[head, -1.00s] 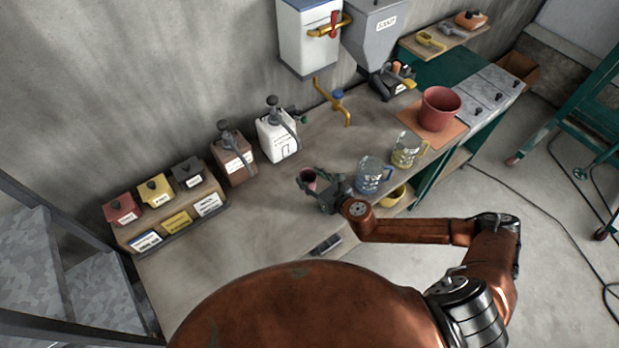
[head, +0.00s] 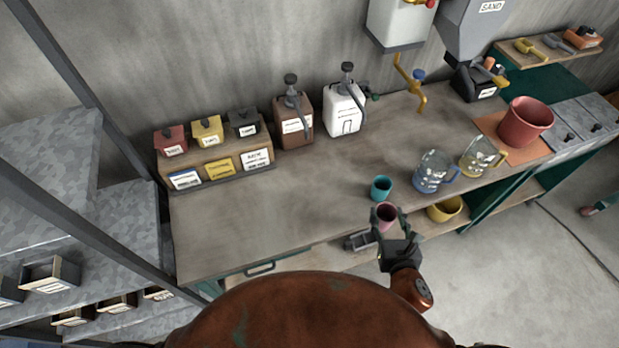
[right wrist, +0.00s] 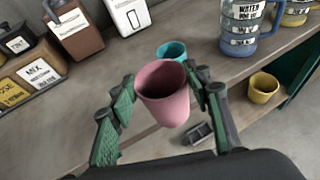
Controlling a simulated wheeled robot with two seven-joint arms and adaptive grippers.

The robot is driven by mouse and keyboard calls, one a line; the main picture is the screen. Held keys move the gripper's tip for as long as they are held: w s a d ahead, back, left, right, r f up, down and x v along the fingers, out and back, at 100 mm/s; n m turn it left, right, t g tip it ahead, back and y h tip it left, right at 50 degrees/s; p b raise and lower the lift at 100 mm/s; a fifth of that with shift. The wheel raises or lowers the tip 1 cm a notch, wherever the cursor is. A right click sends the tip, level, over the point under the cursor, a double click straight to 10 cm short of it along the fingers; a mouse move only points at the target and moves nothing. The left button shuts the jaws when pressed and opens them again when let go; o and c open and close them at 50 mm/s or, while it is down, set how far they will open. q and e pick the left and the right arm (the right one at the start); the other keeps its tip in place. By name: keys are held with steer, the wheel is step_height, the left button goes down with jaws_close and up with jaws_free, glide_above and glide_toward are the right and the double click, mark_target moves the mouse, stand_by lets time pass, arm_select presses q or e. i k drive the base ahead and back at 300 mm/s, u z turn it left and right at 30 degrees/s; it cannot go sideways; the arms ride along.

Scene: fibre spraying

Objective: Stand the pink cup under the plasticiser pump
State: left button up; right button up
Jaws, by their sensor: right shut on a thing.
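The pink cup (head: 385,215) is upright between the fingers of my right gripper (head: 391,222), near the front edge of the workbench. In the right wrist view the pink cup (right wrist: 163,95) sits between the two green-padded fingers (right wrist: 160,85), and its open mouth shows empty. Two pump containers stand at the back of the bench, a brown one (head: 293,118) and a white one (head: 345,110). Their labels are too small to read, so I cannot tell which holds plasticiser. The cup is well in front of both, under neither spout. My left gripper is not in view.
A teal cup (head: 381,188) stands just behind the pink cup. Two measuring jugs, blue (head: 432,172) and yellow (head: 481,155), and a red bucket (head: 526,122) stand to the right. Labelled bins (head: 207,132) are at the left. The bench between bins and teal cup is clear.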

mark_target(308, 168)
steer(key=k, duration=1.1)
steer(key=u, duration=0.7)
steer(key=i, duration=1.55)
steer(key=z, duration=0.8)
